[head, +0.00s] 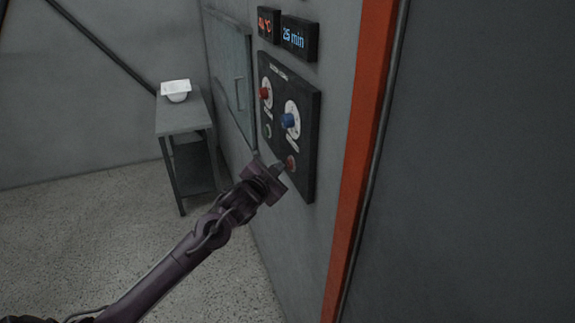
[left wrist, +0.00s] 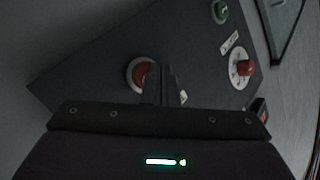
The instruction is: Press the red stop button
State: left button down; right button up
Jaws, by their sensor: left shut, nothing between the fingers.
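The red stop button (head: 291,162) is a round red button low on the right of the black control panel (head: 303,181). It also shows in the left wrist view (left wrist: 139,76), inside a pale ring and partly covered by my fingers. My left gripper (head: 281,168) is shut and empty, its fingertips just left of the button in the head view. In the left wrist view the closed fingers (left wrist: 160,72) overlap the button's right side. I cannot tell whether they touch it. My right gripper is not in view.
Above the button on the panel are a blue knob (head: 288,120), a red knob (head: 265,93) and a small green button (left wrist: 220,11). Two displays (head: 299,37) hang above. An orange post (head: 362,150) stands right.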

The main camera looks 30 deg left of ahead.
pick_arm(q)
jog(key=shift+w+d, duration=0.3)
dwell(0.5)
jog(key=shift+s+a, duration=0.1)
dwell(0.4)
jog(key=shift+s+a+p, duration=0.4)
jog(key=shift+s+a, duration=0.05)
jog(key=shift+s, duration=0.1)
jog(key=s+a+p, duration=0.2)
jog(key=s+a, duration=0.1)
jog(key=shift+s+a, duration=0.1)
jog(key=shift+s, duration=0.25)
dwell(0.8)
